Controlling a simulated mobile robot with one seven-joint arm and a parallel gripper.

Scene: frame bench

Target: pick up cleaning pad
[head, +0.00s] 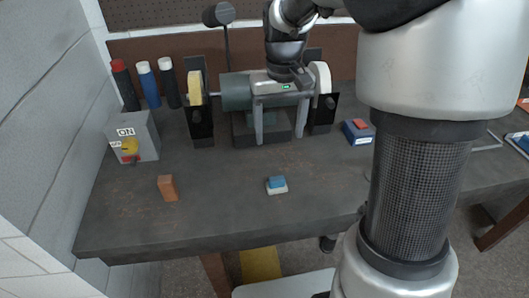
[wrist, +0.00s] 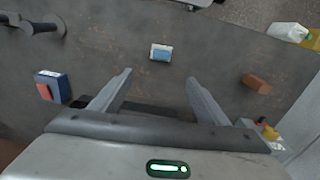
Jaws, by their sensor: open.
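The cleaning pad (head: 277,185), a small block with a blue top and a white base, lies flat on the dark bench near its front edge. It also shows in the wrist view (wrist: 161,54), just beyond the fingertips and roughly centred between them. My gripper (head: 279,139) is open and empty, its two grey fingers pointing down in front of the bench grinder. In the wrist view my gripper (wrist: 159,76) has its fingers wide apart, and neither touches the pad.
A brown block (head: 168,188) lies to the pad's left. A blue box with a red top (head: 357,132) stands to the right. The bench grinder (head: 237,92) and switch box (head: 133,137) stand behind. The bench (head: 225,215) is clear around the pad.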

